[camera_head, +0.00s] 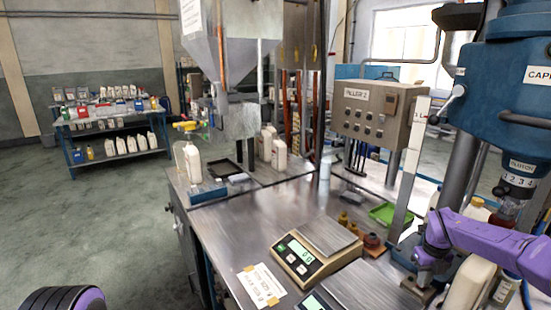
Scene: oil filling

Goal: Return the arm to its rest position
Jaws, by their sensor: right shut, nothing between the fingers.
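My right arm comes in from the right edge as a purple link that bends down above the right side of the steel table (225,225). My right gripper (424,285) points down at the table's right side, shut and empty. A white bottle (468,285) stands close to the right of it, partly hidden by my arm. Only a dark, purple-ringed part of my left arm shows at the bottom left corner. My left gripper is out of view.
A scale (302,268) reading 0 and a paper label (262,285) lie on the table. A white bottle (193,164) stands under the hopper (225,50). The control box (375,112), green tray (384,213) and blue capping machine (510,85) crowd the right. The table's middle is clear.

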